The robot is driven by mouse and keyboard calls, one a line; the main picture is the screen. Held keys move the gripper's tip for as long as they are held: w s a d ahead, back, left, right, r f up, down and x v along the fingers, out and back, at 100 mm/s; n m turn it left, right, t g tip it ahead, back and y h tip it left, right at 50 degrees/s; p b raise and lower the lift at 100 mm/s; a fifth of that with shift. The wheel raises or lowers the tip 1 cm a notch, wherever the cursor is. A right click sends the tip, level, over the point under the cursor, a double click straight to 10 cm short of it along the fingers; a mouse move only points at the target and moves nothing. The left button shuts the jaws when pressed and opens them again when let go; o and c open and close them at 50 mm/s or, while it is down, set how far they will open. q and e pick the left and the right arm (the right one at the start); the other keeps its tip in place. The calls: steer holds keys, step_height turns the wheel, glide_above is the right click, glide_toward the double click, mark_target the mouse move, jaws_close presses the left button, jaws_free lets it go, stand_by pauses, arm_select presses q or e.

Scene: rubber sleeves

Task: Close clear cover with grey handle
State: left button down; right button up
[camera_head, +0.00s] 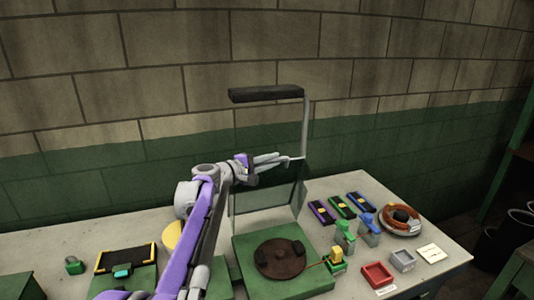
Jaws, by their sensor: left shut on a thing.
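The clear cover (268,199) stands raised, nearly upright, at the back of a green base (245,278). A round brown disc (279,259) with dark blocks lies on the base in front of the cover. My left gripper (284,161) is at the cover's top edge and is shut on what looks like its grey handle. The fingers and the handle are similar in colour, so the handle itself is hard to make out. My left arm comes up from the lower left and hides part of the base's left side. My right gripper is not in view.
A black lamp bar (265,94) on a grey post rises behind the cover. A black tray (126,260) lies left.

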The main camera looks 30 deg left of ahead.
arm_select(q)
steer(key=s+d+f+m+t+h+b, duration=0.1)
steer(key=s+d+f+m+t, duration=0.1)
steer(key=s+d+f+m, duration=0.65)
steer(key=shift+s+d+f+m+t+h+b, duration=0.2)
steer(key=shift+s+d+f+m+h+b, duration=0.25)
steer(key=shift+s+d+f+b, duration=2)
steer(key=shift+s+d+f+m+t+h+b, duration=0.2)
steer(key=shift+s+d+f+m+b, duration=0.3)
steer(key=shift+d+f+b, duration=2.2)
steer(key=shift+s+d+f+m+t+h+b, duration=0.2)
steer(key=shift+s+d+f+m+h+b, duration=0.9)
steer(key=shift+f, duration=3.2)
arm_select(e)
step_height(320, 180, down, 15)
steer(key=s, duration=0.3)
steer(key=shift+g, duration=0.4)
arm_select(q)
steer(key=shift+s+a+n+y, duration=0.3)
steer(key=shift+s+n+y, duration=0.15)
steer(key=shift+n+y, duration=0.25)
steer(key=c, duration=0.8)
jaws_free()
steer(key=shift+w+f, duration=0.1)
steer(key=shift+c, duration=0.2)
steer(key=shift+a, duration=0.1)
